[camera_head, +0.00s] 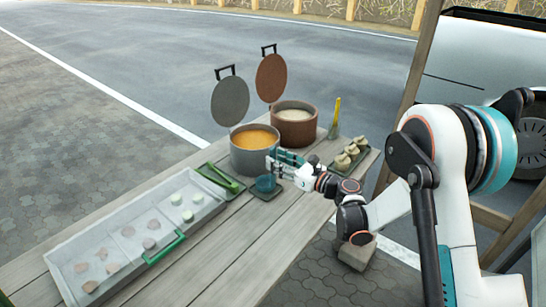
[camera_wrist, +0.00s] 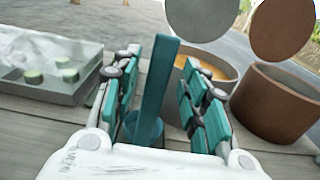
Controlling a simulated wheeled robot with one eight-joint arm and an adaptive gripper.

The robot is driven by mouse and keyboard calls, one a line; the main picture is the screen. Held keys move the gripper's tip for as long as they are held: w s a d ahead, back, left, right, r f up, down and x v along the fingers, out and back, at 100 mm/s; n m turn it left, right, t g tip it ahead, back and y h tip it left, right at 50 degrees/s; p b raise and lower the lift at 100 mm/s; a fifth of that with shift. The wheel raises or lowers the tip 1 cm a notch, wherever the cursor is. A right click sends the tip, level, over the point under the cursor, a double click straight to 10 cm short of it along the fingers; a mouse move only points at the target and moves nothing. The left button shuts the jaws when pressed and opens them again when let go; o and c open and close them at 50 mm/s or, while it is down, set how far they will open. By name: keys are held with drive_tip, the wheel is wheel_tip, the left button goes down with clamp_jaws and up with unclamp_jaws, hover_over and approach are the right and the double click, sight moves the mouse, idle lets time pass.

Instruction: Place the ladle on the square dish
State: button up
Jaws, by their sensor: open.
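The teal ladle (camera_head: 265,184) has a round cup and a long flat handle. Its cup appears to rest on the small dark square dish (camera_head: 268,197), in front of the grey pot. In the wrist view the ladle's handle (camera_wrist: 160,80) rises, slightly tilted, between the fingers, with the cup below. My gripper (camera_head: 284,161) is open just above the cup, its teal fingers on either side of the handle. In the wrist view gaps show between the handle and both fingers (camera_wrist: 160,95). The dish cannot be made out in the wrist view.
A grey pot (camera_head: 254,160) of orange soup and a brown pot (camera_head: 294,130) stand behind, lids raised. Green tongs (camera_head: 219,178) lie left, beside a long grey tray (camera_head: 75,262) of round pieces. A dumpling tray (camera_head: 362,160) and yellow-handled tool (camera_head: 336,110) are right. The table front is clear.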

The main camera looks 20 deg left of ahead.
drive_tip(key=p+v, duration=0.2)
drive_tip(key=v, duration=0.7)
drive_tip(key=shift+r, duration=0.1)
drive_tip(key=s+d+r+n+h, duration=0.75)
drive_tip(key=d+r+n, duration=0.25)
drive_tip(key=d+r, duration=0.15)
drive_tip(key=s+d+r+n+h, duration=0.1)
drive_tip(key=s+d+n+h, duration=0.8)
drive_tip(key=s+d, duration=1)
drive_tip(key=s+n, duration=0.3)
drive_tip(key=s, duration=0.1)
drive_tip(key=shift+d+r, duration=0.3)
